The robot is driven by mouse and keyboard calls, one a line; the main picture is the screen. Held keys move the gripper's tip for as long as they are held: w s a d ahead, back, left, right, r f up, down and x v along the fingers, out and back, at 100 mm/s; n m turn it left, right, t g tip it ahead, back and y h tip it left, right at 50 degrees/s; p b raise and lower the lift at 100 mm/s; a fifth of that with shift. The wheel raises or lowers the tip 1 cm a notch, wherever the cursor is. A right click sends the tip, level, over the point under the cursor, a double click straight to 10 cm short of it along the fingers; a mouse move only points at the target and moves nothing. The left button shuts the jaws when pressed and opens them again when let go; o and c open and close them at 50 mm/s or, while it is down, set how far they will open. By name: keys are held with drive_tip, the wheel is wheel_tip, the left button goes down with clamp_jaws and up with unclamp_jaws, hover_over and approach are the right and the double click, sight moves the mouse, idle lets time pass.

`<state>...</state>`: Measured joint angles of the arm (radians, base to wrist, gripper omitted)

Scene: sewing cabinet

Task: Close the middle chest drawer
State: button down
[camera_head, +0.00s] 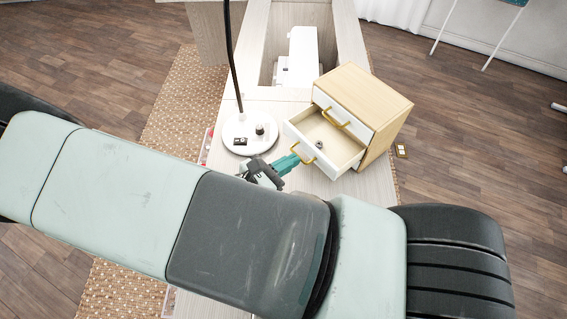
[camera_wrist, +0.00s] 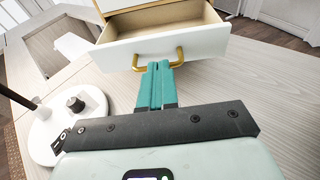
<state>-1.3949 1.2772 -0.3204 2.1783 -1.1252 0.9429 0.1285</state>
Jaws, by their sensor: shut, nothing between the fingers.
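A light wood chest (camera_head: 370,98) with white drawer fronts stands on the table. The drawer under its top one (camera_head: 334,152) is pulled out; its gold handle (camera_head: 303,154) is on the white front. In the wrist view this open drawer front (camera_wrist: 205,47) is straight ahead, with its gold handle (camera_wrist: 180,56) bent around the fingertips' area. My gripper (camera_head: 294,160) has teal fingers shut together and empty. Its tips (camera_wrist: 158,66) are at the handle, close to the front; I cannot tell whether they touch. Anything lower on the chest is hidden.
A small round thing (camera_head: 319,144) lies inside the open drawer. A round white lamp base (camera_head: 241,141) with small items stands left of the chest. A white sewing machine (camera_head: 300,62) is behind. The tabletop (camera_wrist: 245,82) right of my gripper is clear.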

sight(321, 144)
drive_tip(key=x, duration=0.3)
drive_tip(key=r+x, duration=0.1)
drive_tip(key=x, duration=0.3)
drive_tip(key=r+x, duration=0.1)
drive_tip(key=x, duration=0.2)
drive_tip(key=shift+w+d+r, duration=0.1)
drive_tip(key=shift+w+d, duration=0.05)
drive_tip(key=shift+d, duration=0.3)
drive_tip(key=v, duration=1.4)
drive_tip(key=shift+a+r, duration=0.1)
drive_tip(key=shift+a, duration=0.05)
